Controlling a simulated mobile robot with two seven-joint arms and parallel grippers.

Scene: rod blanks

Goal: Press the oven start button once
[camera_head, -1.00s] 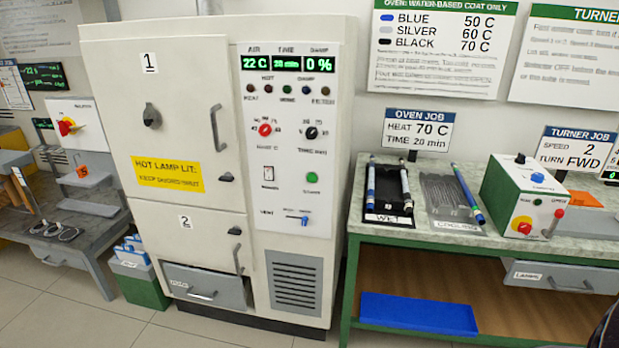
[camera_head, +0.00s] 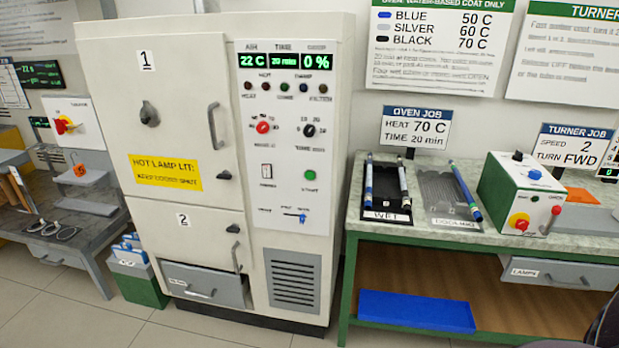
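The oven (camera_head: 240,120) is a tall cream cabinet with shut doors marked 1 and 2. Its round green start button (camera_head: 310,174) sits on the right-hand control panel, with a small label under it. The displays (camera_head: 286,61) read 22 C, 20 min and 0 %. A red knob (camera_head: 263,127) and a black knob (camera_head: 309,130) sit above the button. A rocker switch (camera_head: 266,171) is left of it and a blue vent slider (camera_head: 302,218) is below. Neither gripper is in view; only a dark piece of my body shows at the lower right edge.
A green-framed bench (camera_head: 420,237) stands right of the oven, holding a WET tray (camera_head: 387,216) with rods, a grey rack (camera_head: 445,195) and a turner box (camera_head: 518,195). A blue tray (camera_head: 415,311) lies below. Floor in front is clear.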

